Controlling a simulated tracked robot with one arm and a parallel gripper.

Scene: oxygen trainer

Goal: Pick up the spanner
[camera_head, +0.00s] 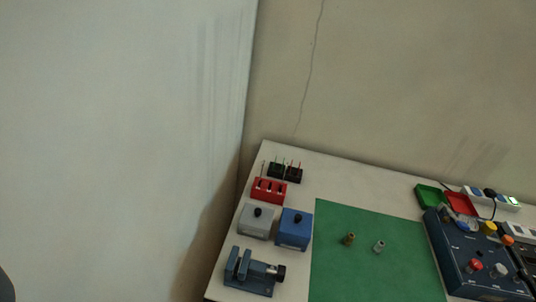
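I cannot make out a spanner anywhere in the camera view. The worktable (308,170) fills the lower right, with a green mat (345,275) on it. A brass-coloured fitting (349,239) and a grey fitting (379,246) stand apart on the mat. My gripper is not in view. A small dark shape at the lower left edge is too cut off to identify.
At the table's left are a blue vise (250,272), a grey box (256,222), a blue box (294,230) and a red block (269,190). A blue control panel (465,255), green tray (431,196) and red tray (462,204) stand right. Walls rise behind and left.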

